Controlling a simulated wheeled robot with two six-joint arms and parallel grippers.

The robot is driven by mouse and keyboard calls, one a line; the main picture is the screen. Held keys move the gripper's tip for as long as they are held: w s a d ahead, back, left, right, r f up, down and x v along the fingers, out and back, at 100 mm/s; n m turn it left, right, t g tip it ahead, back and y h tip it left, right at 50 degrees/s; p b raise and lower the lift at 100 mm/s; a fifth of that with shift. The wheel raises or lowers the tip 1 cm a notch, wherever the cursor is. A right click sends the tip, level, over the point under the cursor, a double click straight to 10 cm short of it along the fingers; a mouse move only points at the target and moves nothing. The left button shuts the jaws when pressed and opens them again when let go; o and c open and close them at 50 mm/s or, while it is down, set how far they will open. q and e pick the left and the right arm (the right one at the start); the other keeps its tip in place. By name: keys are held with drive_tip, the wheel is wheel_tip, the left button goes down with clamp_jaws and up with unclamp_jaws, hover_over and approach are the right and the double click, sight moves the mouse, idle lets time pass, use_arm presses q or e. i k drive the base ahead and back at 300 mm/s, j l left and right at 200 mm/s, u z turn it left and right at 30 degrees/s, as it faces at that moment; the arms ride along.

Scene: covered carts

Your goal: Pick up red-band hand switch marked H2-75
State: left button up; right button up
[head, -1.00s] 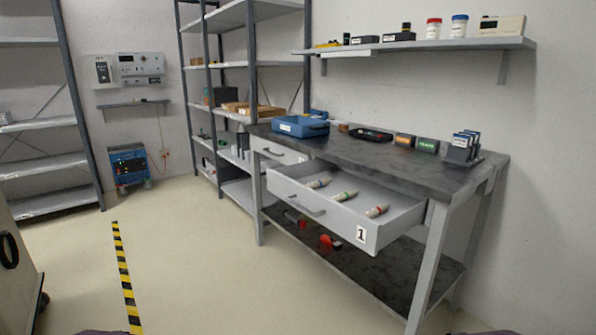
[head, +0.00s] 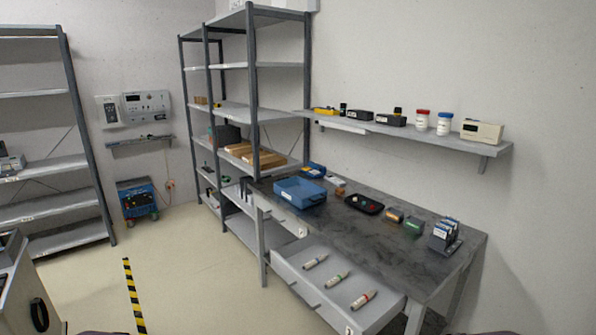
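Three pale hand switches lie apart in the open drawer (head: 381,316) of the workbench. The nearest hand switch (head: 364,300) has a red band. The middle one (head: 337,279) has a green band. The far one (head: 315,262) has a dark band whose colour is hard to tell. Markings on the switches are too small to read, so I cannot confirm H2-75. Neither of my grippers shows in the head view.
The workbench top (head: 400,258) holds a blue bin (head: 299,192), a black tray (head: 364,203), small boxes and a rack of upright cards (head: 444,236). A wall shelf (head: 470,143) hangs above. Open floor lies left of the bench, with striped tape (head: 134,295).

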sight(369, 296)
drive_tip(key=i+j+z, duration=0.75)
drive_tip(key=i+j, duration=0.05)
drive_tip(key=i, duration=0.1)
